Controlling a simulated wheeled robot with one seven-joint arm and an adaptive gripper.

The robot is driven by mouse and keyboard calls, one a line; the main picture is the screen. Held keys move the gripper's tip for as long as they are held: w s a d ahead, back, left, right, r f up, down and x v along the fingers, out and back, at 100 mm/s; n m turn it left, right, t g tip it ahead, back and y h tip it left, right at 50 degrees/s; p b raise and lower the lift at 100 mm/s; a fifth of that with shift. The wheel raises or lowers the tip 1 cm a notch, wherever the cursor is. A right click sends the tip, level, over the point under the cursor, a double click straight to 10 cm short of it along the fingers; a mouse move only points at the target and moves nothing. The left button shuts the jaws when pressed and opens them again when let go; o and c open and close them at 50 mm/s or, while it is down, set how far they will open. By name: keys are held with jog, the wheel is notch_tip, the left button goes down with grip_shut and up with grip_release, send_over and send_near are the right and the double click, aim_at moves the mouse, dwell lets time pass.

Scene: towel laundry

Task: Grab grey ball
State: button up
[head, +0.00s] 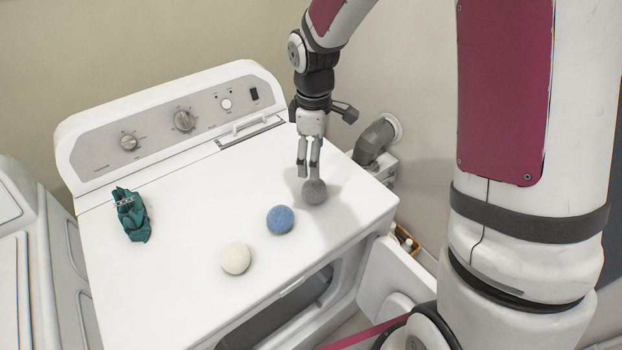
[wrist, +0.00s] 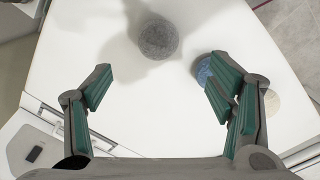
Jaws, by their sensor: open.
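The grey ball (head: 314,191) rests on the white dryer top, near its right side. In the wrist view the grey ball (wrist: 158,39) lies ahead of the fingertips, roughly centred between them and not enclosed. My gripper (head: 308,172) is above and behind the ball in the head view, pointing down. In the wrist view my gripper (wrist: 158,80) has its two green-padded fingers spread wide with nothing between them.
A blue ball (head: 280,219) and a cream ball (head: 236,258) sit to the left on the dryer top (head: 185,225). A dark green cloth (head: 131,214) lies farther left. The control panel (head: 175,120) rises at the back. The dryer door (head: 395,275) hangs open in front.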

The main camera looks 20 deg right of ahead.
aim_at(316, 184)
notch_tip(316, 184, down, 7)
jog(key=shift+w+d+f, duration=0.1)
jog(key=shift+w+d+f+p, duration=0.15)
jog(key=shift+f+p, duration=0.25)
jog(key=shift+f, duration=1.1)
jog(key=shift+w+d+f+p, duration=0.15)
jog(key=shift+f+p, duration=0.25)
jog(key=shift+f, duration=1.05)
jog(key=shift+s, duration=0.1)
jog(key=c, duration=1.2)
